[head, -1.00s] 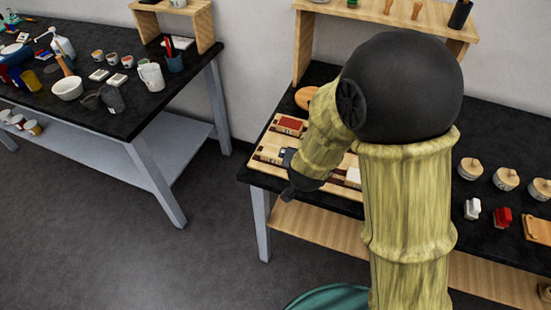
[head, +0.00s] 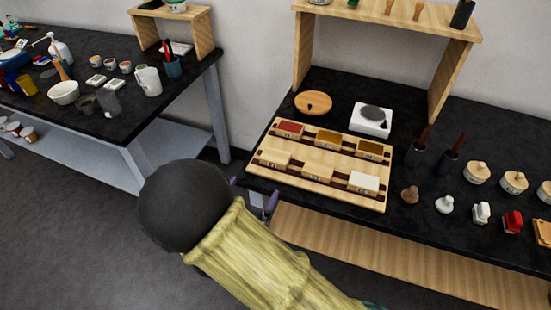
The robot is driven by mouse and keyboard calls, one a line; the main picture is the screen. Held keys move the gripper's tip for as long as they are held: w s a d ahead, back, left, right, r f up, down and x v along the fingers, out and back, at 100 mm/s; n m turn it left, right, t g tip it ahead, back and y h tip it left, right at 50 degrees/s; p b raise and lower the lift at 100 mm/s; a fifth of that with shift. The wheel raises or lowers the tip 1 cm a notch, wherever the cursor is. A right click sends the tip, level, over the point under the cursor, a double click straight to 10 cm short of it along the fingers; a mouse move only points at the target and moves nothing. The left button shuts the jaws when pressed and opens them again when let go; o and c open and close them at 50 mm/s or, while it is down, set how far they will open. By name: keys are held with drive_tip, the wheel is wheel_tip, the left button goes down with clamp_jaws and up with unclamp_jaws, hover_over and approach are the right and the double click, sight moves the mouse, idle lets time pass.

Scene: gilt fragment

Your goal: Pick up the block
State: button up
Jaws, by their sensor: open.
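Several small blocks sit in a wooden tray (head: 337,160) on the right-hand black table. The back row has a red-topped block (head: 290,128), a brown-topped one (head: 329,138) and a darker brown one (head: 371,149). The front row has two pale wooden blocks (head: 275,158) (head: 317,172) and a white-topped one (head: 363,182). Which one is the task's block cannot be told. My gripper (head: 253,192) is open beside the table's front left edge, left of the tray and apart from the blocks. My dark wrist hides most of it.
A round wooden lid (head: 313,102) and a white scale (head: 371,119) stand behind the tray. Dark cups with tools (head: 450,160) and small stamps (head: 445,204) are to its right. A wooden shelf (head: 390,18) rises behind. Another cluttered table (head: 120,120) stands left.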

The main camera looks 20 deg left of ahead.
drive_tip(key=p, duration=0.2)
approach(275, 157)
drive_tip(key=w, duration=0.5)
drive_tip(key=shift+d, duration=0.1)
drive_tip(key=shift+w+f, duration=0.1)
drive_tip(key=shift+w, duration=0.35)
drive_tip(key=shift+s, duration=0.25)
drive_tip(key=shift+w+d, duration=0.1)
drive_tip(key=shift+w, duration=0.3)
drive_tip(key=shift+w+d+f+p, duration=0.1)
drive_tip(key=shift+w+f+p, duration=0.1)
drive_tip(key=shift+w, duration=0.5)
drive_tip(key=shift+w+a+f+p, duration=0.1)
drive_tip(key=shift+w+f+p, duration=0.1)
drive_tip(key=shift+w, duration=0.55)
drive_tip(key=shift+w+d+f+p, duration=0.15)
drive_tip(key=shift+w+f, duration=0.1)
drive_tip(key=shift+w, duration=0.45)
drive_tip(key=c, duration=1)
